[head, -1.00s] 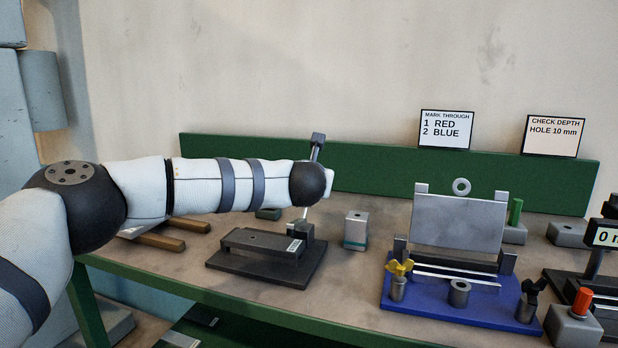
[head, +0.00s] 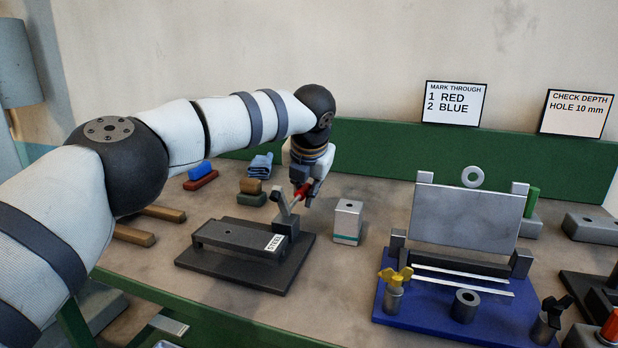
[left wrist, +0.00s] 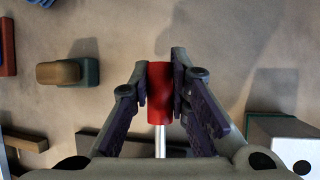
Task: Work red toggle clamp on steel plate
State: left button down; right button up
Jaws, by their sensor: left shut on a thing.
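The toggle clamp (head: 283,203) stands at the right end of a dark fixture with a bar and a white label (head: 273,242). Its red handle (head: 301,191) slants up to the right on a metal rod. My left gripper (head: 305,190) comes down from above and is shut on the red handle. In the left wrist view the red handle (left wrist: 159,92) lies between the two fingers, with its rod (left wrist: 160,145) running down. The fingers partly cover the handle in the head view. The right gripper is not in view.
A grey block (head: 347,222) stands close right of the clamp. A blue fixture (head: 452,318) with an upright grey plate (head: 467,218) lies further right. Small blocks (head: 251,192) and a folded blue cloth (head: 260,166) lie behind. A green back panel (head: 390,150) closes the bench.

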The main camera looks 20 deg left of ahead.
pick_arm(q)
jog(key=shift+s+f+g, duration=0.1)
jog(key=shift+f+g, duration=0.3)
jog(key=shift+f, duration=0.25)
jog(key=c, duration=1.5)
grip_release()
jog(key=shift+r, duration=0.35)
jog(key=v, duration=1.1)
jog(key=shift+s+d+r, duration=0.15)
jog(key=shift+r, duration=0.1)
